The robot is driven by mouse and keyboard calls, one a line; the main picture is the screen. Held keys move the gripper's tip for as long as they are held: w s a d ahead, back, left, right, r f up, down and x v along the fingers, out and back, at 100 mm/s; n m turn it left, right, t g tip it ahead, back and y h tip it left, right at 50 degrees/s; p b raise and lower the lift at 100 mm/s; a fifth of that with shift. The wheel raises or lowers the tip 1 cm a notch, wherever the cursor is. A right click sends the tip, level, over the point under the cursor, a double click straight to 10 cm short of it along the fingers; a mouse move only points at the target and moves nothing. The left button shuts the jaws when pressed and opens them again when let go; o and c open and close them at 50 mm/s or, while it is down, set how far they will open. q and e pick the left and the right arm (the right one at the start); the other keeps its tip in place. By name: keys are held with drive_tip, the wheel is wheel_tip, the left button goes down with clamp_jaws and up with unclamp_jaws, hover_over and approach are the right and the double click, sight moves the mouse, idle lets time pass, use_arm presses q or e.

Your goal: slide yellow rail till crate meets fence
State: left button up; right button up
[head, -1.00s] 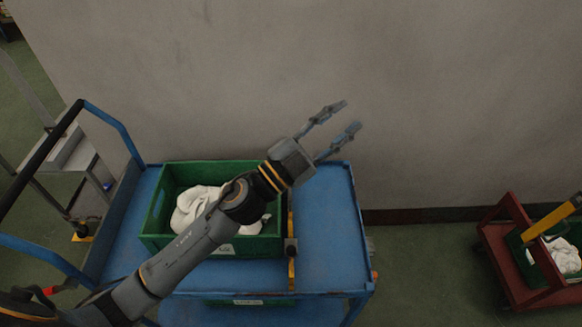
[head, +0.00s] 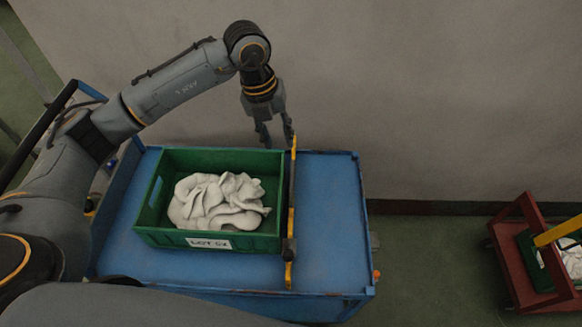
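The yellow rail (head: 291,220) runs front to back across the blue cart top, along the right side of the green crate (head: 210,241). Its middle is partly dark; at most a narrow gap shows between it and the crate. A strip of blue deck separates the crate from the cart's raised left side (head: 118,205), which may be the fence. My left gripper (head: 276,143) points down behind the crate, fingers apart and empty, the right finger close to the rail's far end; contact is unclear. My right gripper is out of view.
The blue deck (head: 328,215) right of the rail is clear. A grey wall (head: 420,100) stands close behind the cart. A red cart (head: 511,262) with another crate of white cloth stands at the far right. The dark push handle is at the left.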

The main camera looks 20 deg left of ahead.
sight(292, 177)
use_arm(q)
drive_tip(key=d+f, duration=0.1)
drive_tip(key=f, duration=0.7)
drive_tip(key=d+f+p, duration=0.1)
drive_tip(key=f, duration=0.4)
drive_tip(key=shift+w+d, duration=0.3)
drive_tip(key=shift+r, duration=0.1)
clamp_jaws()
